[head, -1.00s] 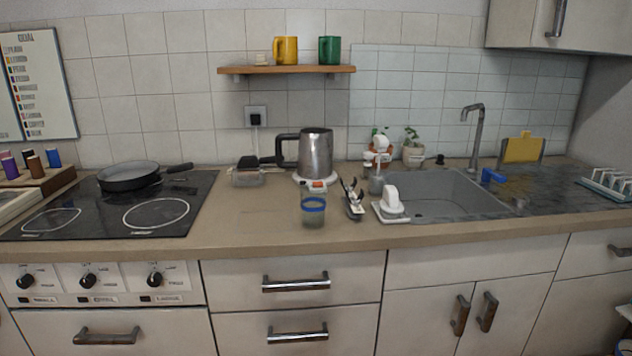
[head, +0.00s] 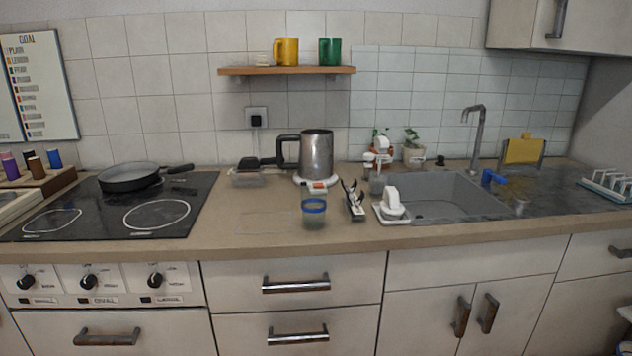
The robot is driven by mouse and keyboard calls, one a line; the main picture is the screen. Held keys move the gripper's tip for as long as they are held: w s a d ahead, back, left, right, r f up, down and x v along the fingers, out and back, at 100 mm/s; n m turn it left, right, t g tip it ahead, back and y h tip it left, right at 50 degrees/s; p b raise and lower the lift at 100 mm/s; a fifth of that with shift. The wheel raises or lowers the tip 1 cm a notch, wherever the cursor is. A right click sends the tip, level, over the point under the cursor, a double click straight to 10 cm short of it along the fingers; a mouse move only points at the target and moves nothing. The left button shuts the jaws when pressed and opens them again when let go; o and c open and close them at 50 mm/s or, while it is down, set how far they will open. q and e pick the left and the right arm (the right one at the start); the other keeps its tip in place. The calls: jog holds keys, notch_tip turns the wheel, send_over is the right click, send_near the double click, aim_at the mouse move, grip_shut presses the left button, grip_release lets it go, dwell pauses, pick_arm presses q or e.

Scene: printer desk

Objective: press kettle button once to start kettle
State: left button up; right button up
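A grey metal kettle (head: 317,153) stands upright on the counter by the back wall, its black handle to the left. It rests on a white base (head: 331,181). A small orange-red patch, which looks like the button (head: 319,185), is on the front of the base. Nothing covers it from this view. I cannot read whether the kettle is on. Neither my left nor my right gripper is in view.
A blue-rimmed clear cup (head: 314,215) stands in front of the kettle. A black-and-white item (head: 354,200) and a white holder (head: 392,206) are to its right. A clear container (head: 248,178) is left of the kettle. The counter front left of the cup is clear.

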dwell(0.4)
grip_shut()
dwell(0.4)
dwell(1.1)
